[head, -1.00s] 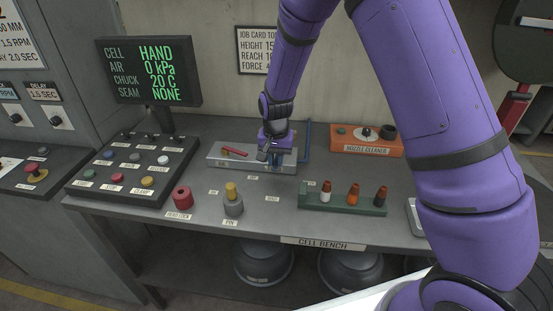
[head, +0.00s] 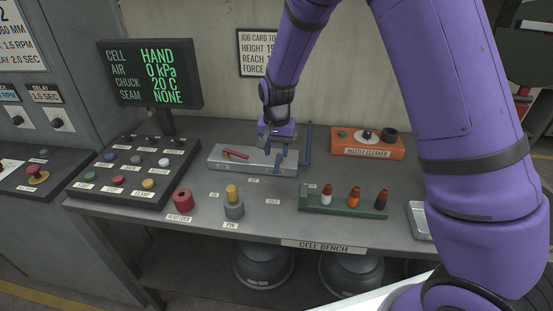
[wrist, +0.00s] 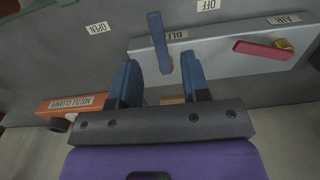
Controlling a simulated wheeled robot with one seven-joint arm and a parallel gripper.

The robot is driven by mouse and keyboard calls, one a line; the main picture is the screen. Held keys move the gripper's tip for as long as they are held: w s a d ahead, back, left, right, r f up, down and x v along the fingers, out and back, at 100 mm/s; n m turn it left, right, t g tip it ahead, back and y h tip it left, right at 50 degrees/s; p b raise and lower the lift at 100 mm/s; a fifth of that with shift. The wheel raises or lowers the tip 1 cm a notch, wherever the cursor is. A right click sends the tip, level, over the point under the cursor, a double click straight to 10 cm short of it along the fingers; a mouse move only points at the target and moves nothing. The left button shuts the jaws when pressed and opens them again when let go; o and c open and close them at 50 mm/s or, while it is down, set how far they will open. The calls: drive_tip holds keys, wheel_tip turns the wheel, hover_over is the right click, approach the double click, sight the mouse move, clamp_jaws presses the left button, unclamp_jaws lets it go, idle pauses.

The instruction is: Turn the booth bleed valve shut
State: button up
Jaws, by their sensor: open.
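The bleed valve's blue lever (wrist: 159,42) stands out across the grey valve block (wrist: 215,47) beside the BLEED label in the wrist view. Its free end reaches past the block's edge, between the OPEN and OFF labels. My gripper (wrist: 160,78) is open, with one blue finger on either side of the lever's pivot end. I see a gap on each side of the lever. In the head view my gripper (head: 275,147) points down over the right end of the valve block (head: 225,163), and the lever is hard to tell from the fingers.
A red air lever (wrist: 264,49) lies along the same block. An orange nozzle cleaner (head: 367,150) stands to the right at the back.

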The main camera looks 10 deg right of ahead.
wheel_tip(320, 180, up, 6)
idle(0.4)
drive_tip(key=shift+r, duration=0.15)
wheel_tip(320, 180, up, 10)
drive_tip(key=t, duration=0.1)
hover_over(277, 165)
drive_tip(key=s+d, duration=0.4)
drive_tip(key=s, duration=0.1)
drive_tip(key=s+d+r+n+t+y, duration=0.1)
drive_tip(key=s+d+r+n, duration=0.1)
drive_tip(key=s+d+r, duration=0.4)
drive_tip(key=s+d+r+n+t, duration=0.1)
drive_tip(key=s+d+r, duration=0.1)
drive_tip(key=s, duration=0.8)
drive_tip(key=s+d+r+n+t+h, duration=0.1)
drive_tip(key=s+r, duration=0.3)
drive_tip(key=s, duration=0.7)
drive_tip(key=shift+d+n+t, duration=0.3)
drive_tip(key=shift+d+t, duration=0.05)
drive_tip(key=shift+t, duration=0.25)
